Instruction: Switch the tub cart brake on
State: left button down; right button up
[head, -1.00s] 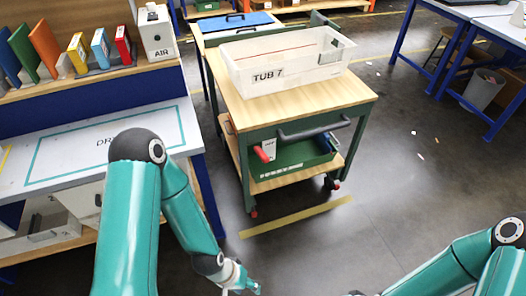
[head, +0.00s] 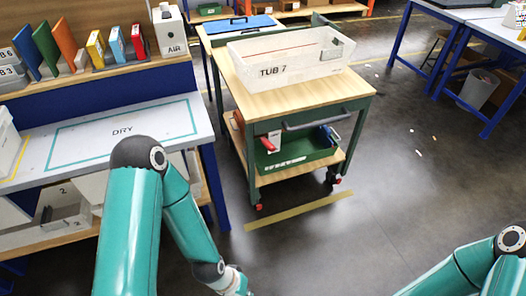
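The tub cart (head: 262,105) stands ahead in the head view, with a wooden top, green frame and dark push handle (head: 318,121) facing me. A clear tub labelled TUB 7 (head: 300,62) sits on top. Small red parts show at its near left caster (head: 258,207) and right caster (head: 338,180); which is the brake, and its setting, I cannot tell. My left gripper (head: 240,287) is at the bottom edge, low in front of the cart and apart from it; its fingers are cut off or too small to read. My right gripper is below the frame.
The cart's lower shelf holds a green bin (head: 290,155) with red and blue items. A bench with a DRY area (head: 95,138) stands close on the left. A yellow floor strip (head: 298,211) lies before the cart. The floor to the right is open; blue-legged tables (head: 488,120) stand beyond.

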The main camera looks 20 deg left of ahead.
aim_at(271, 147)
jog(key=k, duration=1)
jog(key=u, duration=0.6)
jog(key=i, duration=1.05)
jog(key=u, duration=0.4)
jog(key=i, duration=0.8)
jog(key=z, duration=0.9)
